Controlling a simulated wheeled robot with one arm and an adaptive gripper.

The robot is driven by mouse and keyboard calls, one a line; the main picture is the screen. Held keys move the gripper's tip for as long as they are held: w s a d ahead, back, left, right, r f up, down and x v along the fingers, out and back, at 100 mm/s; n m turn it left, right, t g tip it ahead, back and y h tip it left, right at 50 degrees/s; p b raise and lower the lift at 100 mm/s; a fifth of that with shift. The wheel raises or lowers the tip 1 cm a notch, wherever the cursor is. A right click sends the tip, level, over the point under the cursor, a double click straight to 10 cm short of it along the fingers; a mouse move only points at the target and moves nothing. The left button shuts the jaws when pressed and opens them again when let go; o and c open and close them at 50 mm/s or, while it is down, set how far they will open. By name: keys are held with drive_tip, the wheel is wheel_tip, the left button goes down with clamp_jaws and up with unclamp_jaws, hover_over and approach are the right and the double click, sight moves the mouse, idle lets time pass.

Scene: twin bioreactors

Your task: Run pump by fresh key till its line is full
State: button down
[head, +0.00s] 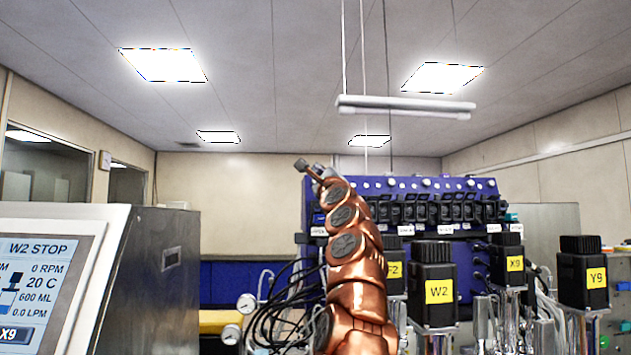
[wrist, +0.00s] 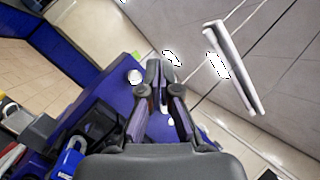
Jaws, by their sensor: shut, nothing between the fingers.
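A blue pump rack (head: 462,184) stands behind the vessels in the head view, with a row of several black pump heads (head: 440,211) and small white labels too small to read. Round pale knobs line its upper face. My gripper (head: 303,164) is raised at the rack's upper left corner, shut and empty. In the wrist view my gripper (wrist: 161,66) has its fingertips together over the blue rack (wrist: 107,100), near a white round knob (wrist: 135,76). I cannot tell whether they touch. Which key is the fresh one, and the pump's line, I cannot make out.
A screen (head: 35,280) at left reads W2 STOP, 0 RPM, 20 C, 600 ML, 0.0 LPM. Black motor heads labelled W2 (head: 433,285), X9 (head: 507,262) and Y9 (head: 584,272) stand before the rack. A lamp bar (head: 405,106) hangs above. Dark cables (head: 280,315) hang beside my arm.

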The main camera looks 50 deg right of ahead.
drive_tip(key=shift+w+d+f+p, duration=0.2)
drive_tip(key=shift+w+d+p, duration=0.4)
drive_tip(key=shift+w, duration=0.1)
drive_tip(key=shift+w+d+f+p, duration=0.2)
drive_tip(key=shift+w+d+p, duration=0.25)
drive_tip(key=shift+w+d, duration=0.2)
drive_tip(key=shift+w+d+f, duration=0.15)
drive_tip(key=shift+w+f, duration=0.1)
drive_tip(key=shift+w, duration=0.15)
drive_tip(key=shift+d+p, duration=0.1)
drive_tip(key=shift+p, duration=0.25)
drive_tip(key=shift+w+d+f, duration=0.1)
drive_tip(key=shift+w+d, duration=0.15)
drive_tip(key=shift+w+d+f+p, duration=0.2)
drive_tip(key=shift+w+d+p, duration=0.3)
drive_tip(key=shift+p, duration=0.55)
idle(1.8)
